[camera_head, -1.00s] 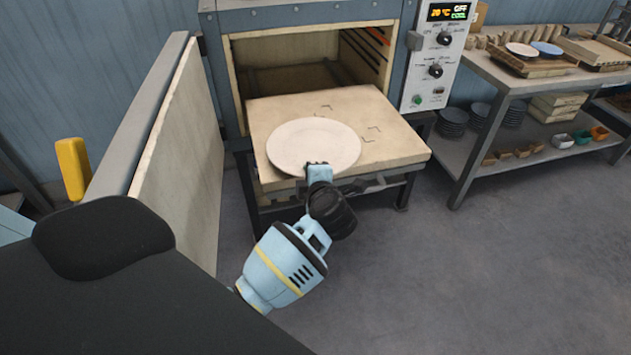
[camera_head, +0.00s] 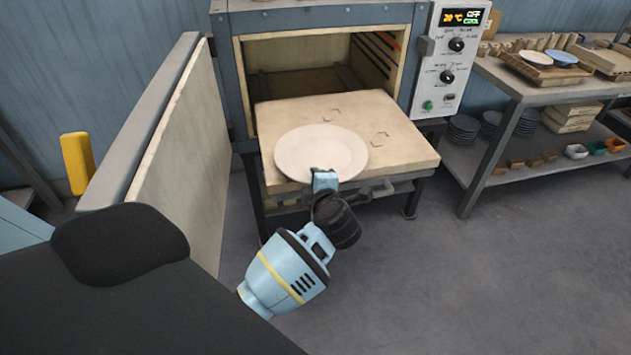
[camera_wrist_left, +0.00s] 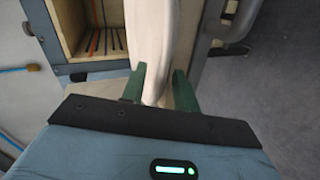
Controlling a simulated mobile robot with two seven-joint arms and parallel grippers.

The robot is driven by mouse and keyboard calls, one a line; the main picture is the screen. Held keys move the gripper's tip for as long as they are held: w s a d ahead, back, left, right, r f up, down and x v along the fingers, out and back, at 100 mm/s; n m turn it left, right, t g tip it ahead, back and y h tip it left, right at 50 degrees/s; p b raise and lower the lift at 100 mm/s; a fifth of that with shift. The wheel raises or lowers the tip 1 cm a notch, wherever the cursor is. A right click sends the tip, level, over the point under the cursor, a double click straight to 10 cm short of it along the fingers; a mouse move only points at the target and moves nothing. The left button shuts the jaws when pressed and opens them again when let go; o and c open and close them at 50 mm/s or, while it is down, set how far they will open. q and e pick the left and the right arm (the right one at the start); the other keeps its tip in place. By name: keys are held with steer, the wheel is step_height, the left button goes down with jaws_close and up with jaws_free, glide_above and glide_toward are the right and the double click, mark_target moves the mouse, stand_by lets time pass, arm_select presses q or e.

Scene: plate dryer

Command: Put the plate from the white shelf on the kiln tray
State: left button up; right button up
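The white plate (camera_head: 321,150) lies on the kiln tray (camera_head: 405,150), the pale slab that sticks out of the open kiln. It looks flat, near the tray's front edge. My left gripper (camera_head: 325,179) is at the plate's near rim. In the left wrist view the plate (camera_wrist_left: 153,40) shows edge-on, and the green fingers of the left gripper (camera_wrist_left: 159,87) stand apart on either side of its rim, with a gap visible. My right gripper is not in view. I cannot make out the white shelf.
The kiln (camera_head: 320,20) has its door (camera_head: 185,150) swung open on the left. A control panel (camera_head: 450,60) is at its right. A metal rack (camera_head: 500,85) with plates and bowls stands at the right. The floor (camera_head: 480,270) in front is clear.

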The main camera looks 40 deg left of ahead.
arm_select(q)
steer(key=v, duration=1.2)
steer(key=shift+s+a+r, duration=0.1)
steer(key=shift+r, duration=0.05)
